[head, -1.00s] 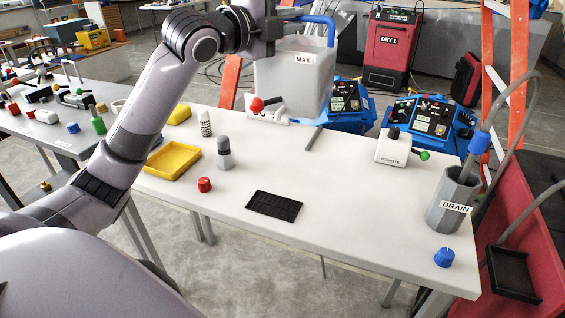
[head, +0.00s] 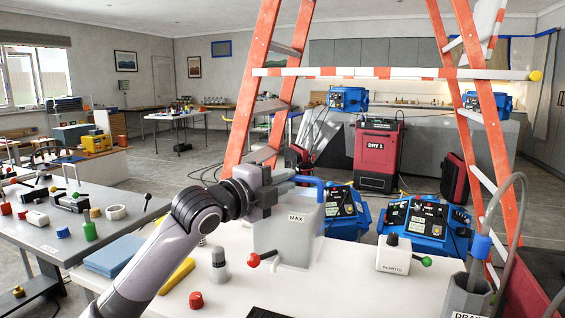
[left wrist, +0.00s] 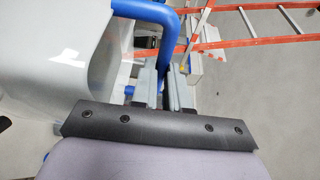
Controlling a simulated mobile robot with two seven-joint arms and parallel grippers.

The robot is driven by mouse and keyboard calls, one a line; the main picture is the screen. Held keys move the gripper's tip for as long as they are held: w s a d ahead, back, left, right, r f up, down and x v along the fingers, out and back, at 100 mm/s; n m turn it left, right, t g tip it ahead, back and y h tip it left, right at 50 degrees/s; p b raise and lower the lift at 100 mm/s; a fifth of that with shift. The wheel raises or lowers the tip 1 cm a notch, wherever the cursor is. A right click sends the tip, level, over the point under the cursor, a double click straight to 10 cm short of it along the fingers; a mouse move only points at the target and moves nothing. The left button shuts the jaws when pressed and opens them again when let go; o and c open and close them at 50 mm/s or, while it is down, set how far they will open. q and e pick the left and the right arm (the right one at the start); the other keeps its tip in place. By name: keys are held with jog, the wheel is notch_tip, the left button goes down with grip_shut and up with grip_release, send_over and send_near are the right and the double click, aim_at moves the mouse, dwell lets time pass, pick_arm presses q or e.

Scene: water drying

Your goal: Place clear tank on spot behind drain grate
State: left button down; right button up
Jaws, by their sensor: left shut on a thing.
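The clear tank (head: 285,235) is a translucent grey box marked MAX, with a red-knobbed valve and a blue handle (head: 312,184). It is upright over the far part of the white table; I cannot tell whether its base touches the top. My left gripper (head: 288,178) is shut on the handle at the tank's top. In the left wrist view the gripper (left wrist: 168,88) closes around the blue handle (left wrist: 172,40), with the tank wall (left wrist: 65,70) to the left. The black drain grate (head: 268,313) shows only its far edge at the bottom. My right gripper is not in view.
A white REMOTE box (head: 398,256) with a green knob stands right of the tank. The grey drain cup (head: 466,298) is at the far right. Bare table lies between tank and REMOTE box.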

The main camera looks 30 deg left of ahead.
aim_at(282, 233)
pick_arm(q)
jog(key=shift+f+b, duration=0.75)
jog(key=shift+f, duration=4.6)
jog(key=c, duration=1.5)
grip_release()
jog(key=shift+f, duration=0.45)
jog(key=o, duration=0.4)
